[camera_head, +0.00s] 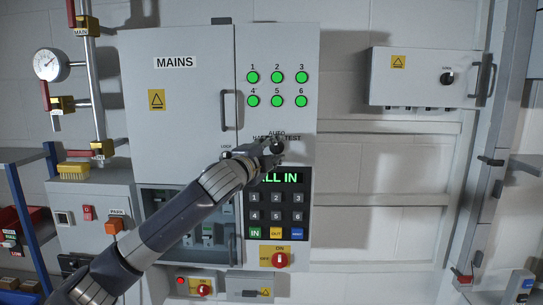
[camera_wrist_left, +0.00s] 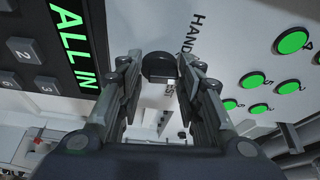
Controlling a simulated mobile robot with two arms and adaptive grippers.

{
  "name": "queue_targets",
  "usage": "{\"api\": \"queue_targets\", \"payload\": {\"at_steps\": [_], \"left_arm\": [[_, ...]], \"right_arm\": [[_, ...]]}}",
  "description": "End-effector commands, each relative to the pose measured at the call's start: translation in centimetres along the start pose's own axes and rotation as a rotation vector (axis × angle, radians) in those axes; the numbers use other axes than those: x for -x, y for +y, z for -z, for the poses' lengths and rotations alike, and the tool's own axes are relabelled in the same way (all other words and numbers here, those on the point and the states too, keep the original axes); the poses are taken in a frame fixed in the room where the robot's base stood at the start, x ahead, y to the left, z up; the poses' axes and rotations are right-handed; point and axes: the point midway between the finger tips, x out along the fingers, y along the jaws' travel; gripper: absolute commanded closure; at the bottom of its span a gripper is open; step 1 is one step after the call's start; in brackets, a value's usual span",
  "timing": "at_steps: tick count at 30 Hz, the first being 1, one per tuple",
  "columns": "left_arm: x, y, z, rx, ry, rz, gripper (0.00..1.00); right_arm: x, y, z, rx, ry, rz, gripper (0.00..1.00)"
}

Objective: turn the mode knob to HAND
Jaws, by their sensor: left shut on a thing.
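The mode knob is a black round knob (camera_wrist_left: 158,66) on the grey panel, seen between my fingertips in the wrist view. My left gripper (camera_head: 269,149) reaches it from the lower left in the head view and is shut on it. The same gripper shows in the wrist view (camera_wrist_left: 159,70), a finger on each side of the knob. The AUTO label (camera_head: 277,133) is above the knob. The knob's pointing direction is hidden by my fingers. My right gripper is not in view.
Below the knob are a display (camera_head: 284,178) reading "ALL IN", partly covered by my gripper, and a keypad (camera_head: 277,207). Several lit green lamps (camera_head: 277,77) are above. A red rotary switch (camera_head: 280,260) is lower down. The MAINS door handle (camera_head: 224,110) stands out at upper left.

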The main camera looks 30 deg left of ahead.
Motion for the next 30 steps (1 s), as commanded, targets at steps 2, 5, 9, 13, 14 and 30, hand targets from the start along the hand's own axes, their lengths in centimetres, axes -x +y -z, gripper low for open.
{"api": "queue_targets", "payload": {"at_steps": [2,5,9,13,14,30], "left_arm": [[0.1,-0.1,-0.1,0.053,0.002,0.04,0.91],[0.2,0.0,-0.2,0.129,0.003,0.072,0.91],[0.2,0.2,-0.2,0.249,0.004,0.123,0.91],[0.2,0.2,-0.2,0.357,0.006,0.168,0.91],[0.2,0.2,-0.2,0.383,0.006,0.178,0.91],[0.3,0.1,-0.2,0.676,0.006,0.301,0.91]], "right_arm": [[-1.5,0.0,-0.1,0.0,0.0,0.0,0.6],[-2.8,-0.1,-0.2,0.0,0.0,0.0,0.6],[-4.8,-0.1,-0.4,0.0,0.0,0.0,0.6],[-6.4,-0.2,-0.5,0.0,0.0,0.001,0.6],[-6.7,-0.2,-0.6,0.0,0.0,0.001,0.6],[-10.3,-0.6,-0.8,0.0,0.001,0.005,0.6]]}}
